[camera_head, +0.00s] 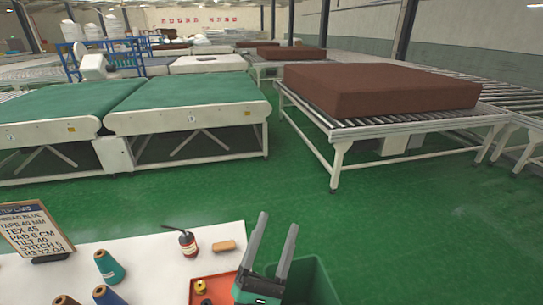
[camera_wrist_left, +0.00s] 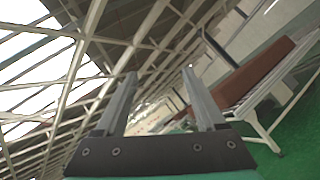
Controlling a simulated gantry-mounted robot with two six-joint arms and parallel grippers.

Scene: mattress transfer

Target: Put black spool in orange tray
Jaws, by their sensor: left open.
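An orange-red tray (camera_head: 228,276) lies on the white table at the bottom, cut by the frame edge. A small yellow item (camera_head: 200,286) and a small dark item sit in it; I cannot tell whether the dark one is the black spool. My left gripper (camera_head: 278,220) is open and empty, its fingers raised over the tray's right side and a green bin. In the left wrist view the open fingers (camera_wrist_left: 159,73) point toward the roof and distant hall, with nothing between them. My right gripper is out of view.
The white table (camera_head: 140,247) holds a teal spool (camera_head: 109,266), a blue spool (camera_head: 108,295), a brown spool (camera_head: 65,300), a red can (camera_head: 187,242), a tan block (camera_head: 223,246) and a sign board (camera_head: 36,230). A green bin (camera_head: 313,283) stands right. Conveyors lie beyond.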

